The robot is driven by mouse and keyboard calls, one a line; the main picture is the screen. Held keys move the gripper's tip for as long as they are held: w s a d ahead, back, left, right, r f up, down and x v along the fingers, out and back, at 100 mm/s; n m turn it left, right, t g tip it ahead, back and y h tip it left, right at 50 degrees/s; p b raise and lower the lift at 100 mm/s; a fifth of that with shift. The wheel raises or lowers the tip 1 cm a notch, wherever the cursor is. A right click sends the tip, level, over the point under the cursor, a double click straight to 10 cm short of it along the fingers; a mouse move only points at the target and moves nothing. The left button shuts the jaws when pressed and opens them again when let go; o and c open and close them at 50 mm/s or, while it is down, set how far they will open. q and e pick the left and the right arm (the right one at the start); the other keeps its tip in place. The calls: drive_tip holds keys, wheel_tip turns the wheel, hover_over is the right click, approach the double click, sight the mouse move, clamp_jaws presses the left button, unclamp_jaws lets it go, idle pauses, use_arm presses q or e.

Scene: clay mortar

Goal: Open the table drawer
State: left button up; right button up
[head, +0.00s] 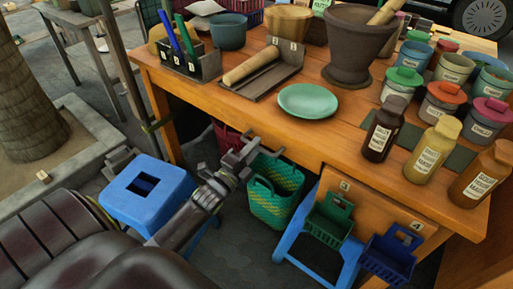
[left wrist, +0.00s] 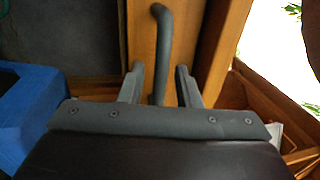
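The wooden table (head: 235,97) has a drawer front (head: 205,108) along its front edge, and the drawer looks closed. A grey bar handle (left wrist: 163,28) stands out from the wooden drawer front (left wrist: 141,40) in the left wrist view. My left gripper (head: 243,152) is at the drawer front in the head view. In the left wrist view my left gripper (left wrist: 158,85) is open, with one finger on each side of the handle and gaps between. The handle's lower end sits between the fingers. My right gripper is not in view.
A blue stool (head: 150,190) stands left of my left arm. A green basket (head: 275,190) hangs or stands below the table edge. A mortar (head: 350,45), a green plate (head: 307,101) and several bottles and pots stand on the tabletop.

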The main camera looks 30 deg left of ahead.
use_arm(q)
drive_tip(key=shift+w+r, duration=0.1)
drive_tip(key=shift+w, duration=0.5)
clamp_jaws()
drive_tip(key=shift+s, duration=0.1)
